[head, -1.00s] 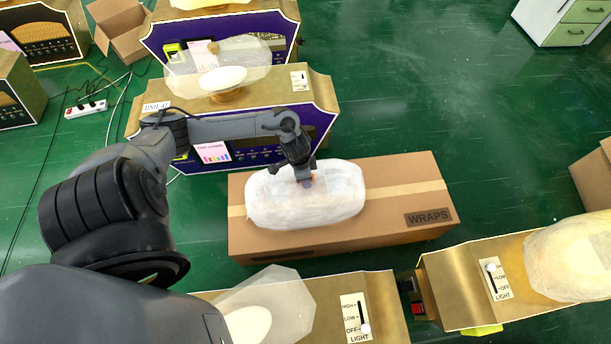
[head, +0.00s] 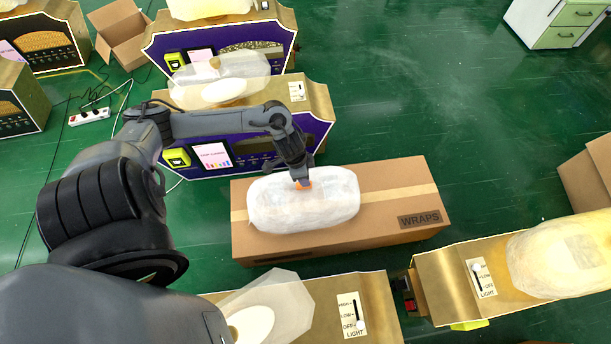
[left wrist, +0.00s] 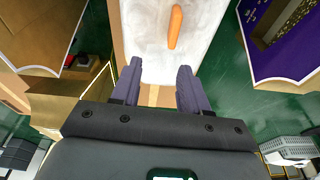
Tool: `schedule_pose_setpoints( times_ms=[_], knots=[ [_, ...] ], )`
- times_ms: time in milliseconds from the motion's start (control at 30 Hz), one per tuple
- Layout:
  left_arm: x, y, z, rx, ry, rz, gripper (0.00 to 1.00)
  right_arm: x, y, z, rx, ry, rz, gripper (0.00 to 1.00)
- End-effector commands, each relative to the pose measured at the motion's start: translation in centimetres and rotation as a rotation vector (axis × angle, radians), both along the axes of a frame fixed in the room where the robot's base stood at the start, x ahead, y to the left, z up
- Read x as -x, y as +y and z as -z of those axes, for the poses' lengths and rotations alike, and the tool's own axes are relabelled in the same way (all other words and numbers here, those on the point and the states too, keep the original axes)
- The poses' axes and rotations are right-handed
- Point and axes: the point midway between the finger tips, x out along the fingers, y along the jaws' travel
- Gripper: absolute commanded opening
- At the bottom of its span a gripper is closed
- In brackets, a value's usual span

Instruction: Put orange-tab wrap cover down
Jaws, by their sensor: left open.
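The white wrap cover (head: 275,208) lies on top of the closed cardboard box marked WRAPS (head: 395,190), over its left part. Its orange tab (left wrist: 175,26) stands out in the left wrist view; in the head view a bit of the orange tab (head: 303,184) shows just below my gripper. My left gripper (head: 299,176) points down just above the cover's tab. In the left wrist view the left gripper (left wrist: 157,80) has its two fingers spread apart, nothing between them, and the tab lies beyond the fingertips. My right gripper is not in view.
A gold and purple machine (head: 318,105) with a clear cover stands behind the box, close to my left arm. More gold machines stand at the front (head: 375,290) and front right (head: 440,275). Green floor (head: 420,90) is free behind and right of the box.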

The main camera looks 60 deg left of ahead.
Motion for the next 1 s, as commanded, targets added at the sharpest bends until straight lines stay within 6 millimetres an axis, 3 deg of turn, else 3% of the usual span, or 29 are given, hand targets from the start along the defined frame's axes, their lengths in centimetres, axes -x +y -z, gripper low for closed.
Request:
schedule_pose_setpoints(
  times_ms=[100,200,300,400,600,733,1000],
  knots=[
    [-0.6,-6.2,0.9,0.019,-0.111,0.074,0.44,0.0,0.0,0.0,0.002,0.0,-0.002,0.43],
    [-0.9,-12.0,0.3,0.014,-0.226,0.105,0.44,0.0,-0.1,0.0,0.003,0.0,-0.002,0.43],
    [-0.6,-16.3,-1.7,-0.007,-0.309,0.076,0.44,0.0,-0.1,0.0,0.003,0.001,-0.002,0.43],
    [0.8,-18.7,-4.1,-0.029,-0.325,0.004,0.44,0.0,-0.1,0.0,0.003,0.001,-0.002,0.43],
    [5.2,-19.9,-7.9,-0.027,-0.223,-0.147,0.44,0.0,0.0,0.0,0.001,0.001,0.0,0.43],
    [7.6,-20.0,-9.2,-0.003,-0.147,-0.204,0.44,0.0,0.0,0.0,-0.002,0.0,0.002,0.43],
    [9.1,-20.0,-9.9,0.017,-0.099,-0.228,0.44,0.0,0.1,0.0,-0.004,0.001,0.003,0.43]
  ],
)
